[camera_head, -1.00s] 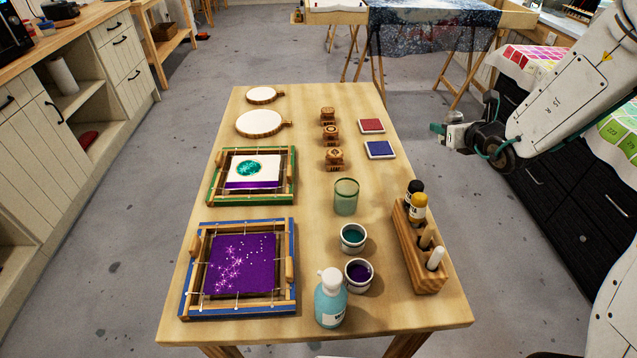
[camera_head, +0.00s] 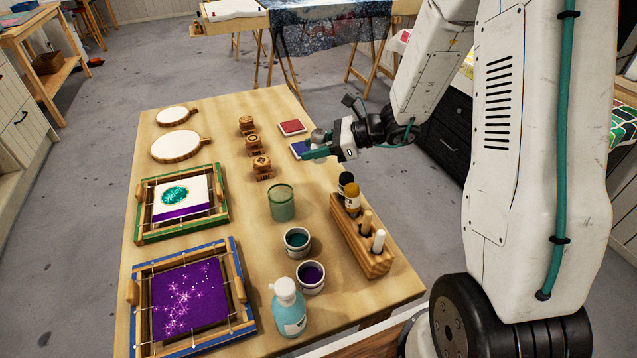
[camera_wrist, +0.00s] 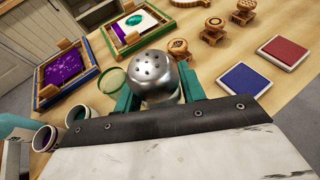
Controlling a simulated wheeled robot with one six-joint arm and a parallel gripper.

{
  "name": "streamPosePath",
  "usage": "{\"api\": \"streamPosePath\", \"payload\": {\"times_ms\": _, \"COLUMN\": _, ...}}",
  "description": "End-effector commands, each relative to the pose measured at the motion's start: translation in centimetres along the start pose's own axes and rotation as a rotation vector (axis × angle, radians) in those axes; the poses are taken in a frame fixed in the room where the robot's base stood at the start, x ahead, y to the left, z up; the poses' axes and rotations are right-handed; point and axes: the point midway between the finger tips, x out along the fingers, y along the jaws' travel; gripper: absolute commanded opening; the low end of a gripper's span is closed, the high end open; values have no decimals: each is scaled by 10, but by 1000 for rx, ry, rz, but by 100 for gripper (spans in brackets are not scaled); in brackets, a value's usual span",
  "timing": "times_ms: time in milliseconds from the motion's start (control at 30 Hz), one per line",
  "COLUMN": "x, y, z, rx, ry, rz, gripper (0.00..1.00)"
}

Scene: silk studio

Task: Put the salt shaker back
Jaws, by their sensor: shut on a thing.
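The salt shaker (camera_wrist: 154,76) has a rounded silver metal top with holes. It fills the space between the teal fingers of my gripper (camera_wrist: 157,92) in the wrist view, and its lower body is mostly hidden. In the head view my gripper (camera_head: 316,146) is shut on the shaker (camera_head: 318,136), held above the right side of the wooden table, by the blue ink pad.
A blue pad (camera_head: 299,148) and a red pad (camera_head: 292,127) lie near my gripper. Carved stamps (camera_head: 253,145), a green glass (camera_head: 281,203), two paint cups (camera_head: 297,240) and a blue pump bottle (camera_head: 288,310) stand mid-table. Two framed silks (camera_head: 140,240) lie left. Bare tabletop (camera_head: 225,118) shows between.

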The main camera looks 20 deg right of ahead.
Motion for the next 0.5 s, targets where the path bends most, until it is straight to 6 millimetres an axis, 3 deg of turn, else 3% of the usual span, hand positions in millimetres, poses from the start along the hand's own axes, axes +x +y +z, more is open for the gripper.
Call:
{"api": "streamPosePath", "payload": {"times_ms": 133, "x": 11, "y": 1, "z": -28, "rx": 5, "ry": 1, "rz": 6, "gripper": 14}}
{"api": "streamPosePath", "payload": {"times_ms": 500, "x": 29, "y": 0, "z": -70, "rx": 3, "ry": 1, "rz": 2, "gripper": 13}}
